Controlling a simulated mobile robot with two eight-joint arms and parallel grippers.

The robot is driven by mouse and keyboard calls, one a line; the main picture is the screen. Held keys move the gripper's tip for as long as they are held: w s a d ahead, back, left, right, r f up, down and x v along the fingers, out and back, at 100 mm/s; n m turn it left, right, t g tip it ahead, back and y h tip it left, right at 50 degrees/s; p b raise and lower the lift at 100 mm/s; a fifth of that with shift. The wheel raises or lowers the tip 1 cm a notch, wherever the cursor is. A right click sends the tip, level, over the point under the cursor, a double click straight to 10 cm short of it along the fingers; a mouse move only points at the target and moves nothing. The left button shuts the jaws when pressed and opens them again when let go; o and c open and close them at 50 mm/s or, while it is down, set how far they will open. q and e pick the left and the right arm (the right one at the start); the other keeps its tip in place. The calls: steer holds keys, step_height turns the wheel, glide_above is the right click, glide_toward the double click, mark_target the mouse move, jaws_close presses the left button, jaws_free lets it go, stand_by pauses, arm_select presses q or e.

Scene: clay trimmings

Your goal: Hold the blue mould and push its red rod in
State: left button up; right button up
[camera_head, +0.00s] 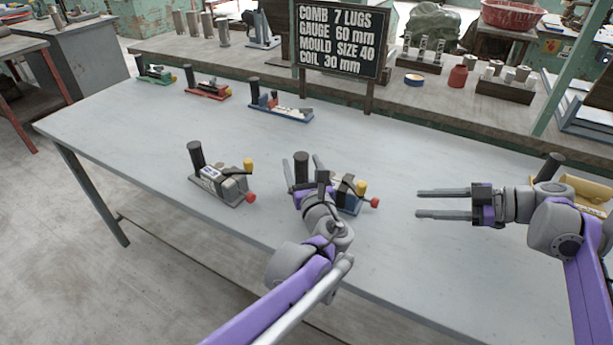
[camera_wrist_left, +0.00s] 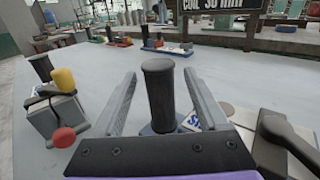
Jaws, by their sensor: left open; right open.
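A blue-based mould (camera_head: 349,207) stands near the middle of the table, with a black upright post (camera_head: 301,165), a yellow knob (camera_head: 361,187) and a red-ended rod (camera_head: 375,202) sticking out to the right. My left gripper (camera_head: 302,168) is open with its fingers on either side of the post. The left wrist view shows the post (camera_wrist_left: 159,92) standing between the two fingers, with a gap on each side. My left arm hides part of the mould. My right gripper (camera_head: 418,202) is open and empty, to the right of the red rod end and apart from it.
A grey mould (camera_head: 222,187) with a red knob stands to the left. Green (camera_head: 155,72), red (camera_head: 208,89) and blue (camera_head: 281,112) tools stand along the back. A yellow one (camera_head: 586,190) is partly behind my right arm. A black sign (camera_head: 340,40) stands behind.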

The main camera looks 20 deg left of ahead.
arm_select(q)
steer(key=shift+w+a, duration=0.3)
steer(key=shift+w, duration=0.05)
jaws_close()
stand_by(1.2)
